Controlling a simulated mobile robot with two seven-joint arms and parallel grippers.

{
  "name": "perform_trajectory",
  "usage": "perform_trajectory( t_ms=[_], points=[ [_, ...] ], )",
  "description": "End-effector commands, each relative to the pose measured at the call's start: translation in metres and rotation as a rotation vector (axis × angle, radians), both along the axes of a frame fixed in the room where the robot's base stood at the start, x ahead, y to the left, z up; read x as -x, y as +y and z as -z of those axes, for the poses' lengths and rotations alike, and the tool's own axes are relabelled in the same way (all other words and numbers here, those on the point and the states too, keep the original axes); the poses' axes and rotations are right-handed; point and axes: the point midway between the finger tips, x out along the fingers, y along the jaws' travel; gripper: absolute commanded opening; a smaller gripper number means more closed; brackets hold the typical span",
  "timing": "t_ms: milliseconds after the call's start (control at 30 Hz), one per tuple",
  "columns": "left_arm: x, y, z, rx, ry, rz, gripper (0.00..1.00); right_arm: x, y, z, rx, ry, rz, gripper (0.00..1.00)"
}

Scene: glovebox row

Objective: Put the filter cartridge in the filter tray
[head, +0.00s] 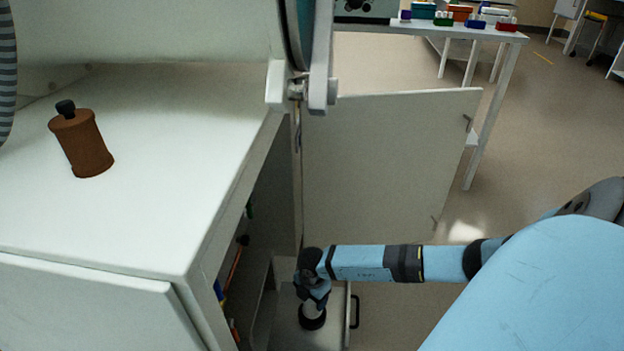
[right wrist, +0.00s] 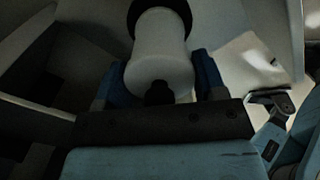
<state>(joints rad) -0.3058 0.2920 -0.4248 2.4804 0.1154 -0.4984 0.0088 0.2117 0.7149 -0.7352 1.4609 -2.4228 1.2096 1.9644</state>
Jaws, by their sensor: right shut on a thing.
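My right gripper (head: 312,300) reaches down beside the cabinet and is shut on a white cylinder with black ends, which I take to be the filter cartridge (head: 312,318). In the right wrist view the cartridge (right wrist: 160,55) sits between the blue fingers (right wrist: 158,88), its black knob toward the palm and its wide black end away. Below it is a pale pulled-out tray or drawer (head: 336,300) with a dark handle; I take it to be the filter tray. The cartridge's black end is over or on the tray; contact cannot be told. My left gripper is not in view.
A brown cylinder with a black knob (head: 85,145) stands on the white worktop (head: 180,190). An open cabinet door (head: 385,160) stands behind my right forearm. The cabinet's dark interior (head: 262,215) holds coloured items. A table (head: 480,32) with small coloured boxes is behind.

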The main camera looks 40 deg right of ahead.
Motion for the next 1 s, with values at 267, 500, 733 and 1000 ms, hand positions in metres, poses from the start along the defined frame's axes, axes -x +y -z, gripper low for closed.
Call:
perform_trajectory(
  t_ms=[267,500,733,1000],
  points=[
    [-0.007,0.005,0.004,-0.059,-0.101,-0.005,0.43,0.000,0.000,0.038,0.000,0.001,0.001,0.38],
    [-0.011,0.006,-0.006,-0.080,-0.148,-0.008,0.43,0.000,0.000,0.042,0.000,-0.001,0.000,0.38],
    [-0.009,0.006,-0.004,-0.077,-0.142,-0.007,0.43,0.000,0.000,0.046,0.000,0.000,0.001,0.38],
    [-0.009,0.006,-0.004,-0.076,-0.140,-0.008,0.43,0.000,0.000,0.049,0.000,0.000,0.000,0.90]
  ],
)
